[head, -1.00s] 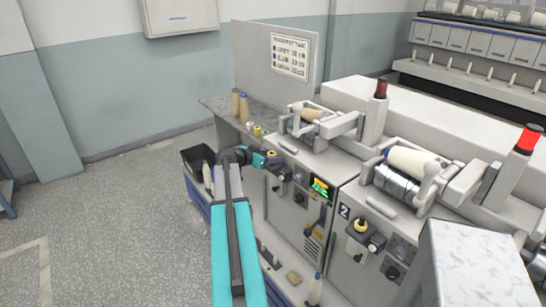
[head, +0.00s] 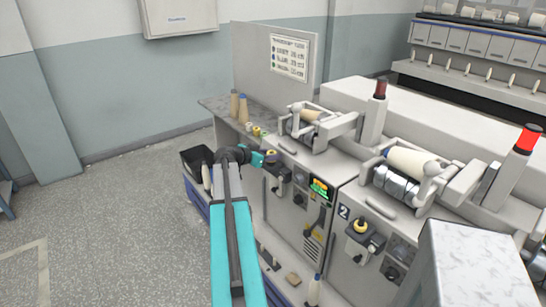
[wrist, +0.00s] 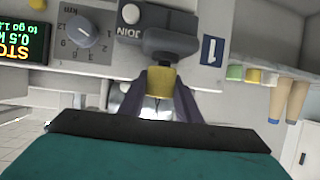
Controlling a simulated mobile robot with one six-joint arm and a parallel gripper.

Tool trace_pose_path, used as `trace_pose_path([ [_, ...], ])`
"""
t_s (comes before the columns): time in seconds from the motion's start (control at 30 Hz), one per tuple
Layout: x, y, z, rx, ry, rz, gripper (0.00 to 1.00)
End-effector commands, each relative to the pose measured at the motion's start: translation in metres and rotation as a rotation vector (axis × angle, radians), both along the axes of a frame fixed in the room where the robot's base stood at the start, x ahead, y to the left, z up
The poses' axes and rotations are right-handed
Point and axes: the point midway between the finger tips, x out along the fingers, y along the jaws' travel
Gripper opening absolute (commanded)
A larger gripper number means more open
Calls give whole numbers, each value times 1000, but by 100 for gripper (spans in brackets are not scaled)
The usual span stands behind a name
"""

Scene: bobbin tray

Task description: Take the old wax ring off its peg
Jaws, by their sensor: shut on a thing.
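The yellow wax ring (wrist: 161,82) is between my gripper's two dark fingers in the wrist view, just against the dark grey holder (wrist: 172,45) on the machine front. My gripper (wrist: 160,98) is shut on the ring from both sides. A small pale metallic part shows below the ring, between the fingers; the peg itself is mostly hidden, so I cannot tell how far the ring sits on it. In the head view the ring (head: 271,156) shows as a small yellow spot at the end of my gripper (head: 266,158).
A dial (wrist: 84,35) and a lit display (head: 320,188) are on the panel beside the holder. Small rings (head: 257,131) and tan cones (head: 243,108) stand on the side shelf. A dark bin (head: 196,158) is left of my arm. Unit 2 has another yellow ring (head: 361,227).

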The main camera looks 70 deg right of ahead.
Motion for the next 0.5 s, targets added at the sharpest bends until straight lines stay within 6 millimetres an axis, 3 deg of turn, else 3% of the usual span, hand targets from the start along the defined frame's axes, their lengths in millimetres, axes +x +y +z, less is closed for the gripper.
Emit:
trace_pose_path([
  [0.5,1,0,61,-3,-3,-1,9],
])
